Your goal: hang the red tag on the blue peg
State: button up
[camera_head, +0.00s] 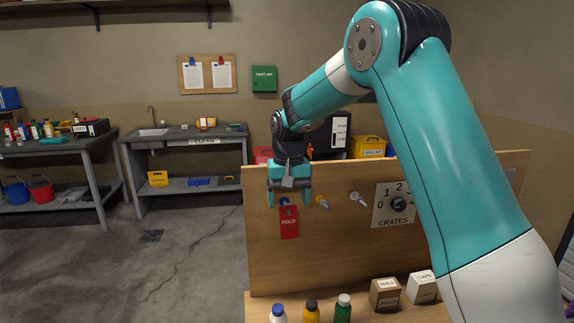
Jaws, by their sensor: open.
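The red tag (289,223), marked HOLD, hangs flat against the wooden board, its top at the blue peg (284,201). The blue peg is the leftmost of three pegs and is partly hidden by my gripper and the tag. My gripper (289,199) points down just above the tag, its teal fingers apart, one on each side of the blue peg. I see nothing held between the fingers.
A CRATES dial (398,204) sits further right, partly behind my arm. Bottles (343,308) and small boxes (385,294) stand on the ledge below. The board (330,255) is clear below the pegs.

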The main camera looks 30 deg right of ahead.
notch_tip(320, 180, up, 12)
jog(key=b, duration=0.1)
jog(key=s+a+f+n+y, duration=0.1)
jog(key=s+a+f+n, duration=0.2)
jog(key=s+a, duration=0.4)
jog(key=s+a+f+n+y, duration=0.1)
jog(key=s+a+n, duration=0.4)
jog(key=s, duration=0.8)
jog(key=s+a+f+n+y, duration=0.2)
jog(key=s+a+f+n, duration=0.1)
jog(key=s+a, duration=0.5)
jog(key=s+f, duration=0.1)
jog(key=s, duration=0.2)
jog(key=shift+a+f+n, duration=0.3)
jog(key=shift+n, duration=0.1)
jog(key=shift+w, duration=0.1)
